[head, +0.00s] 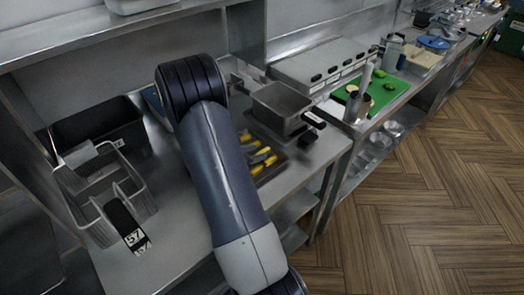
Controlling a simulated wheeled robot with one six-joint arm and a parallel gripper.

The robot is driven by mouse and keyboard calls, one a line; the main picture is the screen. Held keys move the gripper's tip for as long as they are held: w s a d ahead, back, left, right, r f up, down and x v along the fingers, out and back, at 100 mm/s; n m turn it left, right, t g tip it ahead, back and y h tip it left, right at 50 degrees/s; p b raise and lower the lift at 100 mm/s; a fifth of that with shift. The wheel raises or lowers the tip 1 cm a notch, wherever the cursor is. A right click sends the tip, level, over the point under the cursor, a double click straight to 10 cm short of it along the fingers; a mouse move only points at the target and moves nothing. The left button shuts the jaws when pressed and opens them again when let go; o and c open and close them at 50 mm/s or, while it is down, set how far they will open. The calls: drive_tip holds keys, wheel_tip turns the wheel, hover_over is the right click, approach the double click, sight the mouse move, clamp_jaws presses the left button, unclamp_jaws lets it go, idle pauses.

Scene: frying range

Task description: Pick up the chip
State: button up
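I cannot make out a single chip for certain. Several yellow elongated pieces (262,168) lie in a dark shallow tray on the steel counter, just right of my arm; they are too small to tell whether they are chips or handles. My arm crosses the middle of the head view and covers part of the counter and the tray's left side. My gripper does not show; the end of the arm is hidden or out of the picture.
A grey metal container (282,101) stands behind the tray. A green board (382,88) lies further right. Wooden floor at right is clear.

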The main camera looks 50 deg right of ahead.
drive_tip(key=shift+s+d+f, duration=0.3)
drive_tip(key=shift+d+f, duration=0.25)
drive_tip(key=shift+d, duration=0.05)
drive_tip(key=shift+c, duration=0.4)
